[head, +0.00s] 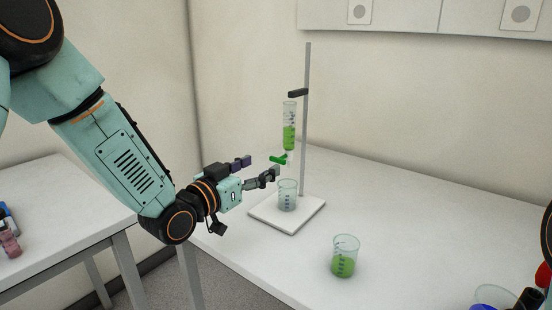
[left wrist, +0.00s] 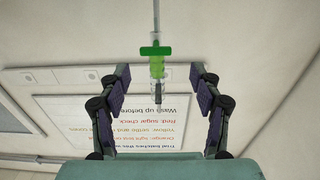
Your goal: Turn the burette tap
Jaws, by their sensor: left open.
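The burette (head: 289,112) is a clear tube with green liquid, held upright on a stand by a dark clamp. Its green tap (head: 278,159) is at its lower end, above an empty-looking beaker (head: 287,195). My left gripper (head: 259,168) is open and empty, close to the tap from the left. In the left wrist view the gripper (left wrist: 160,76) has its fingers spread wide, and the green tap (left wrist: 156,51) shows crosswise between and just beyond the fingertips, touching neither. My right gripper is not in view.
The stand has a white base (head: 268,218) and a grey rod (head: 306,120) on the white table. A beaker with green liquid (head: 344,262) stands in front. Dark and red items (head: 540,285) are at the lower right. A written sign (left wrist: 150,122) hangs on the wall.

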